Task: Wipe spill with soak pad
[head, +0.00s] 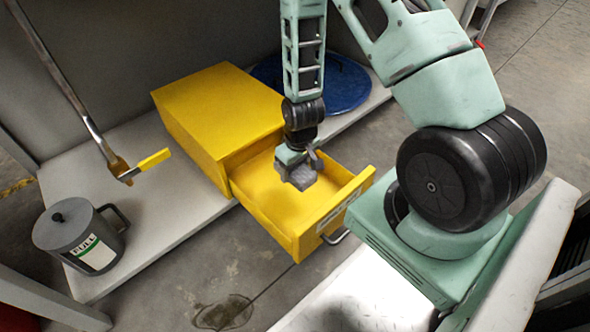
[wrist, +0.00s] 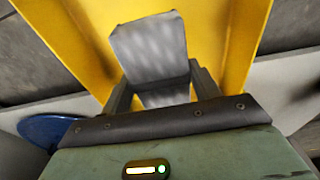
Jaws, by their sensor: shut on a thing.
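My gripper (head: 306,162) hangs over the open yellow drawer (head: 268,208). It is shut on a grey soak pad (head: 298,177). In the wrist view the pad (wrist: 150,50) stands out between the two fingers (wrist: 163,92), with yellow drawer walls around it. I cannot tell whether the pad touches the drawer floor. A dark, wet-looking spill (head: 222,312) lies on the concrete floor at the bottom of the head view, in front of the drawer and apart from the pad.
The yellow cabinet (head: 215,105) stands on a pale platform (head: 150,185). A grey lidded can marked FULL (head: 90,235) stands at the left, below a metal pipe with a yellow-handled valve (head: 150,160). A blue round lid (head: 345,85) lies behind the cabinet.

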